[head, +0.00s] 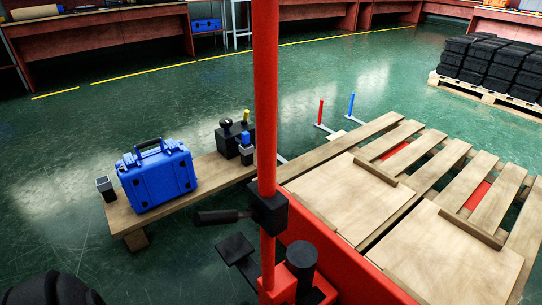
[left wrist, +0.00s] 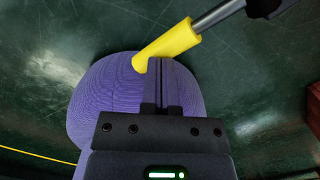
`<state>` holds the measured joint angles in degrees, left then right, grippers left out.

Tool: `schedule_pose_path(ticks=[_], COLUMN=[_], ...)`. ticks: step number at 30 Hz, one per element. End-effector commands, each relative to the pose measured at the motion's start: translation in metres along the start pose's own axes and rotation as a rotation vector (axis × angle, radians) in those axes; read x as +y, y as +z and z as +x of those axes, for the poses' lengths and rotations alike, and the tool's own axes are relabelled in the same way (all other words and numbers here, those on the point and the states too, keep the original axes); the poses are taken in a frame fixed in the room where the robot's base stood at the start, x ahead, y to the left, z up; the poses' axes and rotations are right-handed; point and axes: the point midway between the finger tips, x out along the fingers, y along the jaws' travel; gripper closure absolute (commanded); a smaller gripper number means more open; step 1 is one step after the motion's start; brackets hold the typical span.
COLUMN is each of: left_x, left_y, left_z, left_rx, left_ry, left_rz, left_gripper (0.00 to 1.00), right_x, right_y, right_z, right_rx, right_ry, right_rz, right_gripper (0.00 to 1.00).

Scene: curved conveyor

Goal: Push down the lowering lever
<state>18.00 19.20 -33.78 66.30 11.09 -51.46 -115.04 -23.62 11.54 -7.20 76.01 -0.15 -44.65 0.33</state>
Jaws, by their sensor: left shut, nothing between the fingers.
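In the left wrist view, a lever with a yellow grip (left wrist: 165,45) on a grey metal rod slants down from the upper right. My left gripper (left wrist: 162,68) is shut and empty, its fingertips close to the lower end of the yellow grip. I cannot tell whether they touch. In the head view, a black handle (head: 222,216) sticks out left from a black block on a red upright post (head: 267,100). I cannot tell which of these is the lowering lever. Neither gripper shows in the head view.
A purple ribbed rounded shape (left wrist: 95,105) lies behind the fingers. A blue case (head: 158,182) stands on a wooden plank (head: 210,172) left of the post. Wooden pallets with boards (head: 355,195) lie on the right.

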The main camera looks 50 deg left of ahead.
Motion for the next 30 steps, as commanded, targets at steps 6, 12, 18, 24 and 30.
schedule_pose_path(ticks=[6,12,18,24,30], left_x=[0.001,0.0,0.0,0.001,0.0], left_y=[-0.002,-0.009,-0.03,-0.031,-0.03], left_z=[0.017,0.009,0.0,0.003,0.0], left_rx=[0.001,0.0,-0.001,0.001,0.0], left_ry=[0.002,0.0,0.0,0.002,0.001], left_rz=[0.0,0.001,0.0,0.0,0.0], left_gripper=[1.0,1.0,1.0,1.0,1.0], right_x=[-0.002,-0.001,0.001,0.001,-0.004], right_y=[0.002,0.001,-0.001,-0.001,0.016], right_z=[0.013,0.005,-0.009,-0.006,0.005], right_rx=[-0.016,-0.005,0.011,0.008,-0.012], right_ry=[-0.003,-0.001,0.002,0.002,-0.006], right_rz=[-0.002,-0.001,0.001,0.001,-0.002], right_gripper=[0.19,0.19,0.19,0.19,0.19])
